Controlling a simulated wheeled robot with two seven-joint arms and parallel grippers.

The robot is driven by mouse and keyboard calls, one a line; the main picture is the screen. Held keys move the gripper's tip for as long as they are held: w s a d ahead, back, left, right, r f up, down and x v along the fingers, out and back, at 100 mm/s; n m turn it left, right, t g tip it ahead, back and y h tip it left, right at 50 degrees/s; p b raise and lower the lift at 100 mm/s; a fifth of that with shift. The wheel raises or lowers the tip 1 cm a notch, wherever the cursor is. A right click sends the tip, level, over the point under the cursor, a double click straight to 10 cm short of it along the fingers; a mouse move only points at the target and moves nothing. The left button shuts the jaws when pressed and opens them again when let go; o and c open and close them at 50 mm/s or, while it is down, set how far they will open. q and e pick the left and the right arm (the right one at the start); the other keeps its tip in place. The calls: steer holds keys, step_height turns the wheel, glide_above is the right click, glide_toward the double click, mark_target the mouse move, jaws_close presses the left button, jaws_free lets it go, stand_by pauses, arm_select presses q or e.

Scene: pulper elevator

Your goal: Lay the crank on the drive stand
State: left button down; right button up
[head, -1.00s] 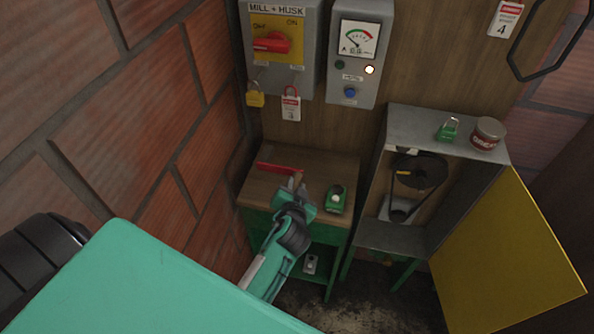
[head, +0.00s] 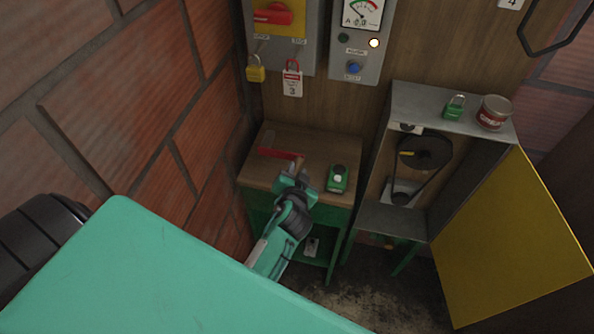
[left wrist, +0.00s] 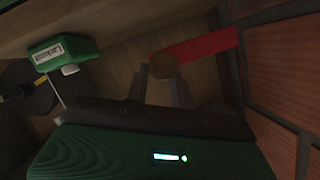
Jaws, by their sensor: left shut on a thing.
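The crank (head: 278,153) is a red bar with a brown wooden handle, over the wooden top of a green bench. My left gripper (head: 296,172) is shut on the crank's handle. In the left wrist view the fingers (left wrist: 160,84) stand either side of the round handle end, and the red crank bar (left wrist: 205,46) extends to the right. I cannot tell whether the bar touches the bench. A grey open housing with a pulley and belt (head: 362,218), on green legs right of the bench, may be the drive stand. My right gripper is not in view.
A green lockout box (head: 338,180) sits on the bench (head: 318,147), right of my gripper. A green padlock (head: 455,107) and a red tin (head: 494,112) stand on the housing. Its yellow door (head: 510,240) hangs open. A brick wall (head: 190,110) borders the left.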

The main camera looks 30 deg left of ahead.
arm_select(q)
step_height(320, 180, down, 3)
steer(key=shift+f+b, duration=0.1)
steer(key=shift+b, duration=1)
steer(key=shift+f+b, duration=0.6)
steer(key=shift+f, duration=0.05)
steer(key=shift+f+b, duration=0.3)
steer(key=shift+f, duration=0.1)
steer(key=c, duration=1.1)
jaws_free()
